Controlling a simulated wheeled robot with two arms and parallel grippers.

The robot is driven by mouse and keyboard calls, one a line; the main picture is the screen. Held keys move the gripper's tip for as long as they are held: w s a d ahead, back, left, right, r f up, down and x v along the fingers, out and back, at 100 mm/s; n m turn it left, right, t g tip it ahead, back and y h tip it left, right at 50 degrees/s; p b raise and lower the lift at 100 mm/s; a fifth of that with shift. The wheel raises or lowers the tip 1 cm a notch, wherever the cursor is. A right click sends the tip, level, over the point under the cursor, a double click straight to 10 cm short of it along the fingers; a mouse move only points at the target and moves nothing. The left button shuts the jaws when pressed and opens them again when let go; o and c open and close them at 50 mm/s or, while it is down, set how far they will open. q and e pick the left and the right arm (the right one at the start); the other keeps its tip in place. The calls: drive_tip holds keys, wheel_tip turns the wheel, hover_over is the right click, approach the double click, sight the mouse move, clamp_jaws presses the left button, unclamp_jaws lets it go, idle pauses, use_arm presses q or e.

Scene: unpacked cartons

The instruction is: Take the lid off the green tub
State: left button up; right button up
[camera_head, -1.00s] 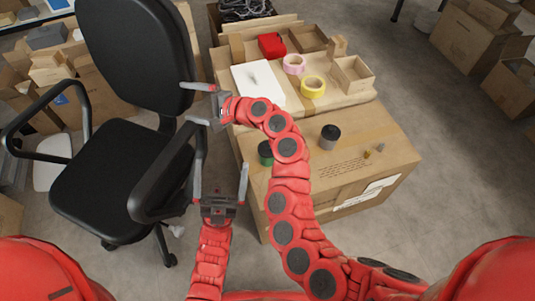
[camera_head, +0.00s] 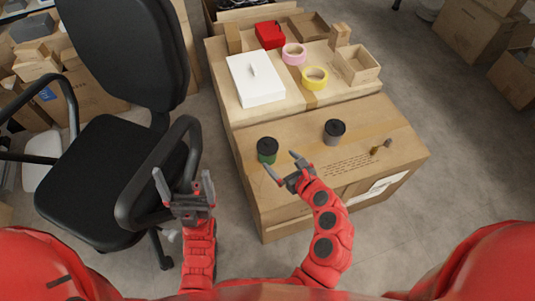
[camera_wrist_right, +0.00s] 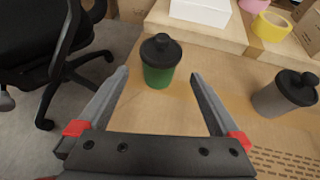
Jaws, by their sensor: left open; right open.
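The green tub (camera_head: 266,157) stands upright on the near cardboard carton, with its black lid (camera_head: 267,144) on top. In the right wrist view the green tub (camera_wrist_right: 158,76) and its knobbed black lid (camera_wrist_right: 160,48) show just beyond the fingertips, between the two fingers. My right gripper (camera_head: 282,166) is open and empty, close to the tub on its near right side. My left gripper (camera_head: 182,182) is open and empty, beside the chair's armrest and left of the carton.
A grey tub with a black lid (camera_head: 334,131) stands right of the green one. Two small brown pieces (camera_head: 381,147) lie further right. Behind are a white box (camera_head: 256,80), yellow tape (camera_head: 314,78) and pink tape (camera_head: 293,54). A black office chair (camera_head: 110,165) stands at left.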

sight(266, 140)
drive_tip(key=b+x, duration=0.2)
drive_tip(key=x, duration=1)
drive_tip(key=shift+w+a+f, duration=0.1)
drive_tip(key=shift+w+a, duration=0.1)
drive_tip(key=shift+w, duration=0.15)
drive_tip(key=shift+c, duration=0.2)
drive_tip(key=c, duration=1.3)
drive_tip(key=shift+r+p, duration=0.9)
drive_tip(key=shift+r, duration=1.05)
drive_tip(key=s+p, duration=0.1)
drive_tip(key=s, duration=0.3)
drive_tip(key=s+p, duration=0.1)
drive_tip(key=s, duration=0.4)
drive_tip(key=s+r+p, duration=0.1)
drive_tip(key=s, duration=0.4)
drive_tip(key=shift+s+d+r, duration=0.1)
drive_tip(key=shift+s, duration=0.15)
drive_tip(key=shift+s+p, duration=0.3)
drive_tip(key=shift+s, duration=0.5)
